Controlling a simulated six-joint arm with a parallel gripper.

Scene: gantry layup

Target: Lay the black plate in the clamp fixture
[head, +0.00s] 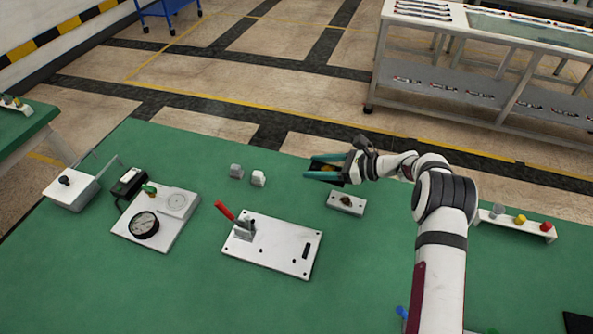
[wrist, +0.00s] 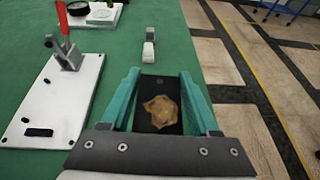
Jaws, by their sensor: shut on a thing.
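The black plate (wrist: 160,83) is held between the teal fingers of my gripper (wrist: 163,85) in the wrist view, with a crumpled tan patch showing over its near part. In the head view my gripper (head: 324,167) is shut on it near the table's far edge; the plate is mostly hidden there. The clamp fixture (head: 285,246) is a white base with a red-handled clamp, nearer and to the left of my gripper in the head view. In the wrist view the fixture (wrist: 75,100) lies to the left, apart from the plate, with dark slots in it.
Two small grey-white blocks (head: 258,179) stand left of my gripper. A small white block with a dark brown top (head: 346,203) is just nearer. A gauge panel (head: 155,220) is at left; a rack with coloured pieces (head: 515,222) is at right. Green table (head: 180,290) is clear in front.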

